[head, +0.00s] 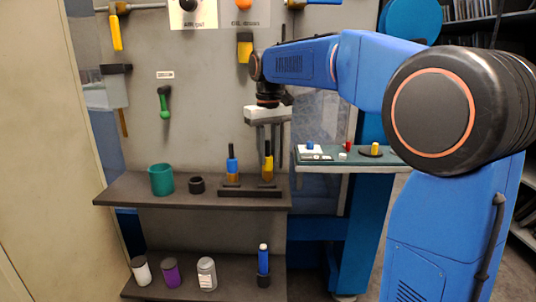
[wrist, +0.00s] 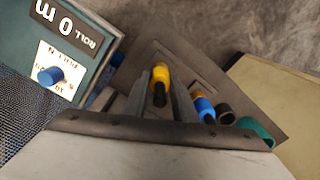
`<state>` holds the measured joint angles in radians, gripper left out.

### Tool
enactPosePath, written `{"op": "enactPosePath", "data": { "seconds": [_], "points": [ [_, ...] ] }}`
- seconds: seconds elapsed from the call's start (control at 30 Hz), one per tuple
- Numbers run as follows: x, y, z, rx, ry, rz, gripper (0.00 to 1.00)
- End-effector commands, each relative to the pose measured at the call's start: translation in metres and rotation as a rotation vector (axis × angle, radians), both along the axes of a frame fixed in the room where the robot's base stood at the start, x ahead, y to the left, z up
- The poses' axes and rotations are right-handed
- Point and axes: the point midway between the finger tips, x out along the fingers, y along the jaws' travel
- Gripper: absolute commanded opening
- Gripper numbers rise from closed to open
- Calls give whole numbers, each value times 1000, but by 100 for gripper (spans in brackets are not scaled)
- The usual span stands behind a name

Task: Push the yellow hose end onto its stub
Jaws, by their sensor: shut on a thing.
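The yellow hose end (head: 268,164) has a black upper part and stands upright above a brass-coloured stub (head: 268,178) on the dark base (head: 250,192). It looks in line with the stub; I cannot tell how far it is pushed on. My gripper (head: 268,148) reaches down from above and is shut on it. In the wrist view the yellow hose end (wrist: 160,74) shows between the two fingers. A blue hose end (head: 232,165) with a black top stands on its own stub just left; it also shows in the wrist view (wrist: 203,106).
A teal cup (head: 161,179) and a black ring (head: 196,184) stand left on the shelf (head: 130,193). A panel (head: 330,154) with blue, red and yellow knobs lies to the right. Tools hang on the wall behind. Jars stand on the lower shelf (head: 215,290).

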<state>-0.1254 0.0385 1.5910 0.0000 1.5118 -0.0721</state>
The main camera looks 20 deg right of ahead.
Motion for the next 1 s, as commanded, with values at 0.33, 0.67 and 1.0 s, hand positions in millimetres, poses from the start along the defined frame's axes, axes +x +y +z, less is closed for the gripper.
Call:
{"op": "enactPosePath", "data": {
  "seconds": [0.33,0.67,1.0],
  "points": [
    [0,0,-5,0,-1,0,0],
    [0,0,-10,0,0,0,0],
    [0,0,-10,0,0,0,46]
  ]
}}
